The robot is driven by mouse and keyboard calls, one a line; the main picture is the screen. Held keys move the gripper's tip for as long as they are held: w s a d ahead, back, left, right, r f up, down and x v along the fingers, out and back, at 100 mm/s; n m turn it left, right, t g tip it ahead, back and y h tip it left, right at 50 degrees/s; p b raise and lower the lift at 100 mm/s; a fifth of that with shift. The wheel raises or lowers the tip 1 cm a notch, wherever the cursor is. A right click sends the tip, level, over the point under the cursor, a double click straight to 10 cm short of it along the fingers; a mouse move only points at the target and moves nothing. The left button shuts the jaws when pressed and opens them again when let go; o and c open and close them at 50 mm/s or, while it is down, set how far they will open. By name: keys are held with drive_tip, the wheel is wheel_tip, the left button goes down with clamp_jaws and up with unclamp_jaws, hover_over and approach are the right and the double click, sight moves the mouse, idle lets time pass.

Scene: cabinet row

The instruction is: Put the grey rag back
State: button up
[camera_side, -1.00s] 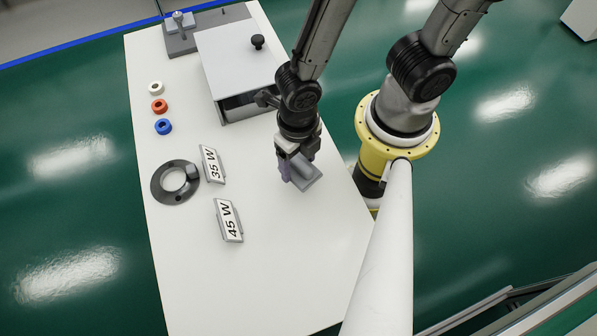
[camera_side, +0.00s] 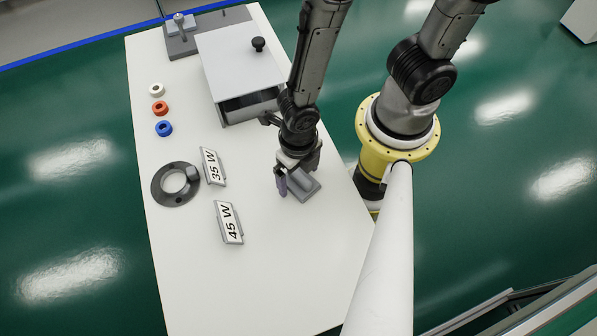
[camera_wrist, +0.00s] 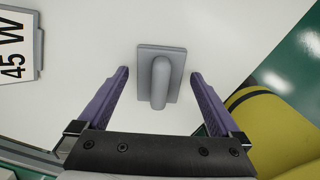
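A grey piece (camera_side: 304,185) lies on the white table below my gripper. In the wrist view it is a flat square plate with a rounded ridge (camera_wrist: 161,80); I cannot tell whether it is the rag, and no other cloth shows. My gripper (camera_side: 295,176) is open, its purple fingers apart. In the wrist view the grey piece lies between the fingertips (camera_wrist: 160,76), with a gap on both sides; the fingers do not touch it. How far the tips are above the table is hard to tell.
A grey box (camera_side: 236,60) with a black top knob and a dark front opening stands behind. Signs 35 W (camera_side: 213,167) and 45 W (camera_side: 229,222), a dark ring (camera_side: 159,187), and white, red and blue rings (camera_side: 164,128) lie left. The front table is clear.

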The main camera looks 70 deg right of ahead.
sight(299, 174)
wheel_tip(299, 174, up, 12)
drive_tip(key=d+r+m+t, duration=0.2)
drive_tip(key=d+r+m, duration=0.5)
drive_tip(key=m, duration=0.8)
drive_tip(key=d+r+m+t, duration=0.3)
drive_tip(key=d+r+m, duration=0.5)
drive_tip(key=m, duration=0.8)
wheel_tip(299, 174, up, 4)
drive_tip(key=shift+w+f+t, duration=0.2)
drive_tip(key=shift+w+t, duration=0.1)
drive_tip(key=shift+w, duration=0.1)
